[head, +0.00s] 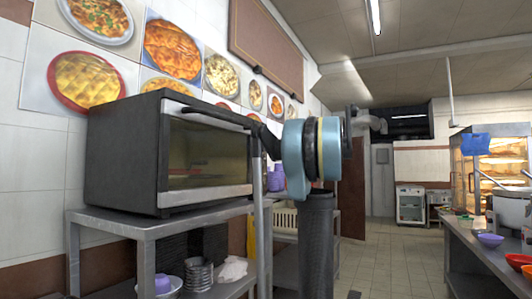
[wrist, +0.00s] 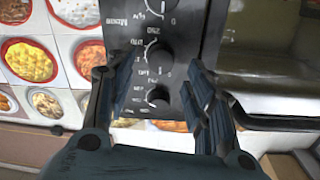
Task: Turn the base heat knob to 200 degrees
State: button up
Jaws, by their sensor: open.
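In the wrist view the oven's dark control panel (wrist: 145,35) carries a column of round dark knobs with white markings. The middle knob (wrist: 158,57) has numbers around it, and a lower knob (wrist: 158,97) is below it. A third knob (wrist: 153,7) is cut by the top edge. I cannot read which is the base heat knob. My gripper (wrist: 159,66) is open, its fingers to the left and right of the middle and lower knobs. No knob is visibly gripped. In the head view my arm hides the panel at the right end of the oven (head: 125,150).
The oven stands on a metal shelf (head: 150,229) against the tiled wall. Its door handle (head: 207,110) juts out in front. Metal rings (head: 199,275) and a white cloth (head: 233,270) lie below. A counter (head: 480,262) stands right, with open floor (head: 385,260) between.

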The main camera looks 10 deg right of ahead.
aim_at(262, 148)
jog(key=shift+x, duration=1.85)
jog(key=c, duration=1.1)
